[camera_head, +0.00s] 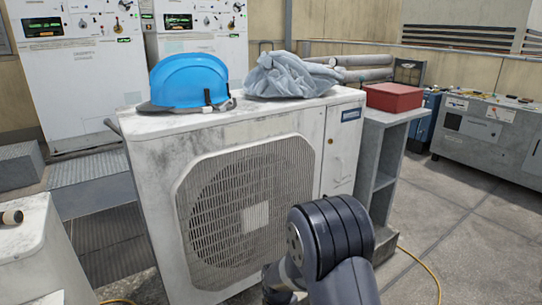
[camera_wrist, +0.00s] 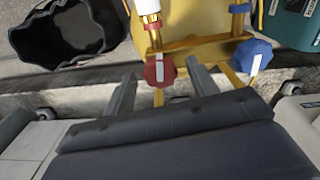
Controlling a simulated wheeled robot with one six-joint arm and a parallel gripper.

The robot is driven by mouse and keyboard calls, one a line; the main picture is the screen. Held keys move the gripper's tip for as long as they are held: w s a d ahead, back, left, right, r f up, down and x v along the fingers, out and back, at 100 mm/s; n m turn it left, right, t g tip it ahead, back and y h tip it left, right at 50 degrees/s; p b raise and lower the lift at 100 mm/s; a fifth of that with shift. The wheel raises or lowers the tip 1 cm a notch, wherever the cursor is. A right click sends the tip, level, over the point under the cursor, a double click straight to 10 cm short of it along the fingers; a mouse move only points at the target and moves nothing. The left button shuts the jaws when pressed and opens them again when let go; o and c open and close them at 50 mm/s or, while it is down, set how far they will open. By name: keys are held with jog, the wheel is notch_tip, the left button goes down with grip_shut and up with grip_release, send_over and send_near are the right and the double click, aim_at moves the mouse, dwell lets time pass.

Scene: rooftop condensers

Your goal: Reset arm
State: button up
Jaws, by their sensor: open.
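My gripper (camera_wrist: 161,95) shows in the wrist view with its two fingers apart and nothing between them. Past the fingertips are a red knob (camera_wrist: 160,71) and a blue knob (camera_wrist: 252,56) on a yellow frame (camera_wrist: 205,50). I cannot tell how far the fingers are from the knobs. In the head view my dark arm is bent low in front of the condenser unit (camera_head: 245,205), and the gripper itself is out of sight.
A blue hard hat (camera_head: 188,80) and a grey cloth bundle (camera_head: 291,76) lie on the condenser unit. A red box (camera_head: 393,96) sits on a grey shelf at right. A black bucket (camera_wrist: 72,57) stands at the wrist view's upper left. A yellow cable (camera_head: 428,272) crosses the floor.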

notch_tip(320, 180, up, 12)
jog(key=f+p, duration=0.1)
jog(key=p, duration=0.2)
notch_tip(320, 180, down, 11)
jog(key=b, duration=0.3)
jog(key=m+b, duration=0.1)
jog(key=m, duration=0.5)
jog(key=m+b, duration=0.1)
jog(key=m, duration=0.5)
jog(key=m+b, duration=0.2)
jog(key=m, duration=0.4)
jog(key=shift+f, duration=0.1)
jog(key=m+b, duration=0.2)
jog(key=m, duration=0.3)
jog(key=shift+b, duration=0.4)
jog(key=shift+m, duration=0.4)
jog(key=shift+r, duration=0.2)
